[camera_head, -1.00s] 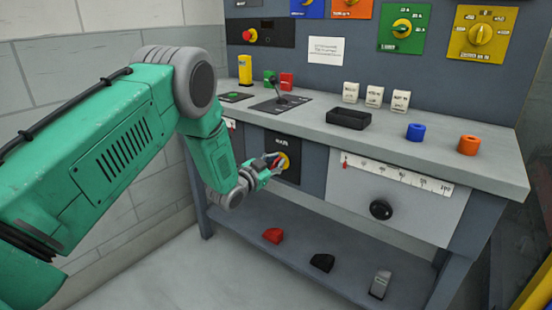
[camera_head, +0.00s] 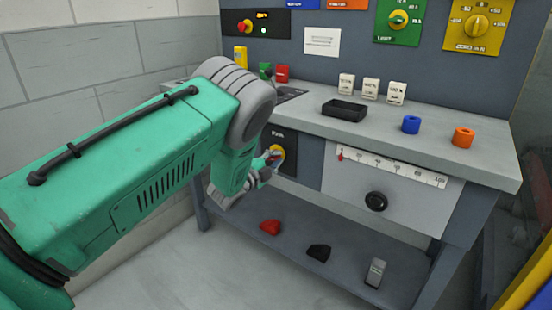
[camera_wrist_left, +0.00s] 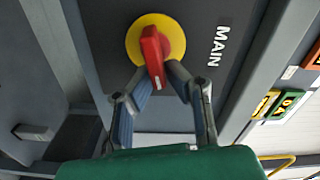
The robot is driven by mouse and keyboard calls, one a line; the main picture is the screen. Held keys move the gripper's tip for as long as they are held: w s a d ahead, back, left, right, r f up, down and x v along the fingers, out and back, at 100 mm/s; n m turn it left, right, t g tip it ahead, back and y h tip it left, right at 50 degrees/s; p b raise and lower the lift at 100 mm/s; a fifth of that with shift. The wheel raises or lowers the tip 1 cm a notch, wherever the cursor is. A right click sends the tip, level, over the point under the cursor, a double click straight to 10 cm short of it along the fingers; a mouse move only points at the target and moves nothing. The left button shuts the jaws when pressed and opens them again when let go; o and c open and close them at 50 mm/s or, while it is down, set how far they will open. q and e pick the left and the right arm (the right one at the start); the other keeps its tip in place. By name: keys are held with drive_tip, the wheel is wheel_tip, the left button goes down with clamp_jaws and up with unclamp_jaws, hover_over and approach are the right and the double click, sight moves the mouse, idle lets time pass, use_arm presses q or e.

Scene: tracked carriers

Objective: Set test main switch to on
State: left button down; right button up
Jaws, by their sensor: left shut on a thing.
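The main switch is a red handle (camera_wrist_left: 154,50) on a yellow disc (camera_wrist_left: 134,40), mounted on a dark panel marked MAIN (camera_wrist_left: 225,20). In the wrist view the handle lies roughly parallel to the word MAIN. My left gripper (camera_wrist_left: 160,78) is shut on the red handle, one finger on each side. In the head view the switch's yellow disc (camera_head: 278,152) shows below the bench top, partly hidden by my left gripper (camera_head: 268,163). My right gripper is not in view.
The bench top (camera_head: 440,165) holds a black tray (camera_head: 344,110), white blocks and blue and orange rings. A round black knob (camera_head: 376,201) sits right of the switch. The lower shelf (camera_head: 290,250) bears several small pieces.

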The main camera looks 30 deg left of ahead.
use_arm(q)
drive_tip(key=shift+s+f+m, duration=0.15)
drive_tip(key=shift+f+m, duration=0.45)
drive_tip(key=shift+m, duration=0.6)
drive_tip(key=c, duration=1.6)
unclamp_jaws()
drive_tip(key=shift+r, duration=0.15)
drive_tip(key=shift+s+a, duration=0.1)
drive_tip(key=shift+s, duration=0.15)
drive_tip(key=s, duration=1.1)
drive_tip(key=shift+a, duration=0.45)
drive_tip(key=shift+s, duration=0.1)
